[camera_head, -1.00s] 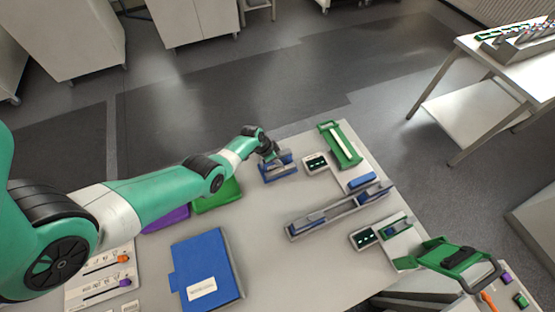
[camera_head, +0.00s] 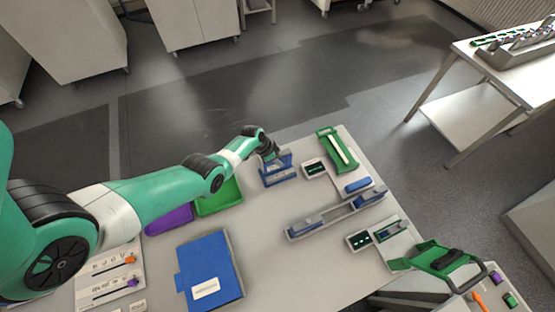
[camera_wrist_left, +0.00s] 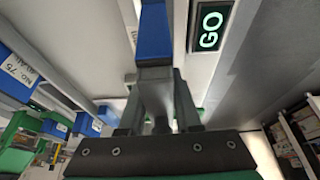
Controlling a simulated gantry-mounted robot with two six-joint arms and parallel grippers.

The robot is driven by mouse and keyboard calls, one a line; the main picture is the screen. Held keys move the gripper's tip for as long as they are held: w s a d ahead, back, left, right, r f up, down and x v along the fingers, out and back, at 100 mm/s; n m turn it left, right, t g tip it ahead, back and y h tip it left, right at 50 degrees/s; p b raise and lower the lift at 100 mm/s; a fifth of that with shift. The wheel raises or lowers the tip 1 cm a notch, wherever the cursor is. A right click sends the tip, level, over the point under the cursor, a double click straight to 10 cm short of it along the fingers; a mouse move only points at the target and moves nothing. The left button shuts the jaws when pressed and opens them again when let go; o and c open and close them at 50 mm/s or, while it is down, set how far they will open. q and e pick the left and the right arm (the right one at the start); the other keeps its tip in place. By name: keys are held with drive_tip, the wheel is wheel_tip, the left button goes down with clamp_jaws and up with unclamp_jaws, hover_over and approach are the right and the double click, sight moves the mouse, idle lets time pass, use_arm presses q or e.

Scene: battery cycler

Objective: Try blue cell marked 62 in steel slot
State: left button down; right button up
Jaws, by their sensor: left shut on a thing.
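My left gripper (camera_head: 270,154) is shut at the small blue and grey fixture (camera_head: 279,176) at the back of the table. In the left wrist view its fingers (camera_wrist_left: 155,100) close on a narrow blue cell (camera_wrist_left: 153,35), and a grey metal slot piece lies beside it. The cell's number does not show, and the fingers hide how deep it sits. A display next to the fixture (camera_head: 314,169) reads GO in the left wrist view (camera_wrist_left: 210,28). My right gripper is not in view.
A long grey rack (camera_head: 335,214) with blue pieces lies to the right. A green holder (camera_head: 337,148) stands at the back right. Nearer are a second display (camera_head: 359,239), a blue folder (camera_head: 208,270), and purple (camera_head: 168,219) and green (camera_head: 218,199) trays.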

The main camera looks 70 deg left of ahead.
use_arm(q)
drive_tip(key=shift+r+p, duration=2.05)
drive_tip(key=shift+r, duration=0.25)
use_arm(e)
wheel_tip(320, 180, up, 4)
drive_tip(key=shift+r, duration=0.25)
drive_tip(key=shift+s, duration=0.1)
